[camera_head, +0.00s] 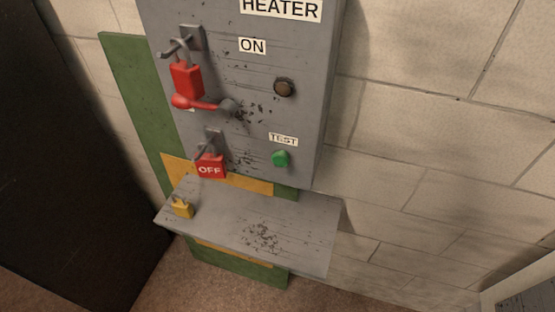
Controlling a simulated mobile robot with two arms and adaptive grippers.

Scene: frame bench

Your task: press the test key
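The test key is a small green button (281,158) under a white TEST label (283,139), low on the right of the grey heater panel (300,60). Nothing covers it. Neither of my grippers shows in the head view.
A red padlock (187,79) hangs from a hasp above a red lever (205,104). A red OFF tag (210,167) hangs lower left. A dark round knob or lamp (284,87) sits above the key. A grey shelf (300,235) below bears a small yellow padlock (181,208). The space before the panel is clear.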

